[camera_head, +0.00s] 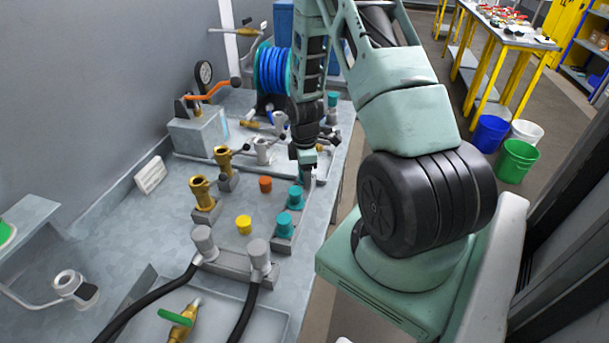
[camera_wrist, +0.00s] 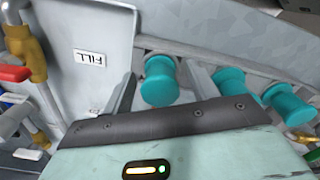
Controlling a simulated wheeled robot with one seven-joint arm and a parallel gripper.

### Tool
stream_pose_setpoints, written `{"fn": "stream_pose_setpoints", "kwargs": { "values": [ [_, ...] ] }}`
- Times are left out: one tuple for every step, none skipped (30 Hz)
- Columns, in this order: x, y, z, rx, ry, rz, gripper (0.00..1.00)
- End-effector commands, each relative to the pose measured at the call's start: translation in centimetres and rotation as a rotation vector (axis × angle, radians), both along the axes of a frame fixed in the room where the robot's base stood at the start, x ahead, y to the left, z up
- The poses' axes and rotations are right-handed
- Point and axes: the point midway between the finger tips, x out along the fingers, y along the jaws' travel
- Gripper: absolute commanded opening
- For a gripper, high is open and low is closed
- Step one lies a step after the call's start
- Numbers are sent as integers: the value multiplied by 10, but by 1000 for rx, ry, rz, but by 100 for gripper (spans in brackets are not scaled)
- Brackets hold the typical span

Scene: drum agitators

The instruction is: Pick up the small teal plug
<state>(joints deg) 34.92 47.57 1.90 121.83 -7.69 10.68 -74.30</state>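In the wrist view a small teal plug (camera_wrist: 160,82), spool-shaped, shows between the two fingers of my gripper (camera_wrist: 162,70). The fingers are apart, with a visible gap to the plug on the right side; I cannot tell whether the left finger touches it. Two more teal pieces, a middle one (camera_wrist: 232,84) and a right one (camera_wrist: 286,103), lie outside the right finger. In the head view my gripper (camera_head: 308,172) points down at the bench's right edge, and the plug between its fingers is not clearly visible. Two teal fittings (camera_head: 295,197) (camera_head: 284,224) stand nearer the camera.
An orange cap (camera_head: 265,184) and a yellow cap (camera_head: 243,225) sit on the grey bench (camera_head: 130,225). Brass fittings (camera_head: 203,192) and grey hose connectors (camera_head: 204,243) stand left and nearer. A blue hose reel (camera_head: 272,72) is behind. A FILL label (camera_wrist: 90,57) shows in the wrist view.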

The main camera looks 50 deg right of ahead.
Motion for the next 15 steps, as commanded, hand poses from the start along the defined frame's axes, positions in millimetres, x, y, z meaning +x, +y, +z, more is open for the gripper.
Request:
{"fn": "stream_pose_setpoints", "kwargs": {
  "values": [
    [0,0,0,0,0,0,44],
    [0,0,0,0,0,0,36],
    [0,0,0,0,0,0,24],
    [0,0,0,0,0,0,16],
    [0,0,0,0,0,0,13],
    [0,0,0,0,0,0,13],
    [0,0,0,0,0,0,13],
    [0,0,0,0,0,0,13],
    [0,0,0,0,0,0,13],
    [0,0,0,0,0,0,13],
    [0,0,0,0,0,0,13],
    [0,0,0,0,0,0,13],
    [0,0,0,0,0,0,13],
    [0,0,0,0,0,0,13],
    [0,0,1,0,0,0,13]
  ]
}}
